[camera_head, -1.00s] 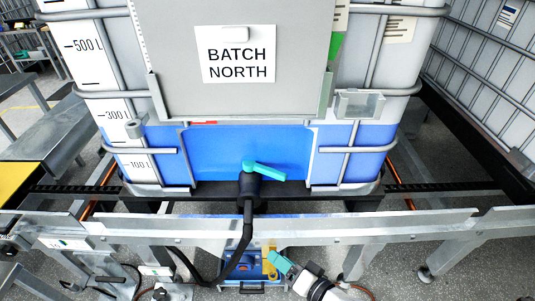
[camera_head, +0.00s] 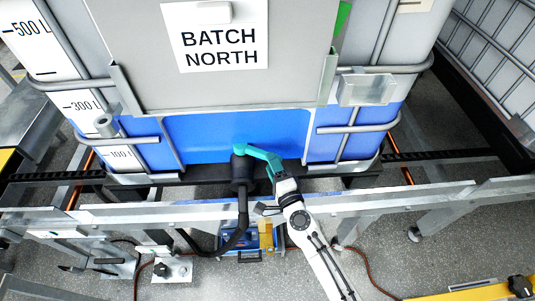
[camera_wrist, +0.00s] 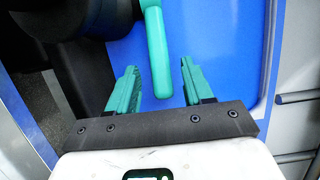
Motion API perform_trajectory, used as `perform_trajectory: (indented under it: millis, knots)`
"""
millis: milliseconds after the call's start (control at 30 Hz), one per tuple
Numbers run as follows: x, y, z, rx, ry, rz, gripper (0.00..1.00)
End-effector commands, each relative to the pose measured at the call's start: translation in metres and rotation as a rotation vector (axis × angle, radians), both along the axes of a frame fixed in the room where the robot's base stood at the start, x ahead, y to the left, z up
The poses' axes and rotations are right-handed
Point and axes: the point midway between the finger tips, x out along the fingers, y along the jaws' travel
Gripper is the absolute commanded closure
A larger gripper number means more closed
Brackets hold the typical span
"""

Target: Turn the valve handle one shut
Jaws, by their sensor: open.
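The teal valve handle (camera_head: 254,151) sits on top of the black valve (camera_head: 241,173) at the front foot of the tank. It points to the right, across the line of the hose. My gripper (camera_head: 272,168) is at the handle's free end. In the wrist view the handle (camera_wrist: 156,50) reaches down between the two teal fingers of my gripper (camera_wrist: 160,68). The fingers are open, with a gap on each side of the handle. In the head view the handle's end and the fingers overlap, so the tip is hard to make out there.
The tank (camera_head: 185,137) in its cage holds blue liquid and bears a "BATCH NORTH" sign (camera_head: 214,49). A black hose (camera_head: 243,212) runs down from the valve. A grey rail (camera_head: 415,196) crosses in front, below the valve. A clear box (camera_head: 366,88) hangs on the cage.

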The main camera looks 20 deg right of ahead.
Motion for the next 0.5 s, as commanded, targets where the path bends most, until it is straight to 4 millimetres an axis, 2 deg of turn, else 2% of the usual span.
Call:
perform_trajectory:
  millis: [33, 200, 500]
  knots:
    - [0.01, 0.0, 0.0, 0.0, -0.002, 0.0, 0.49]
    - [0.031, 0.0, 0.0, -0.001, -0.001, 0.0, 0.49]
    - [0.043, 0.0, -0.001, -0.001, 0.001, 0.0, 0.49]
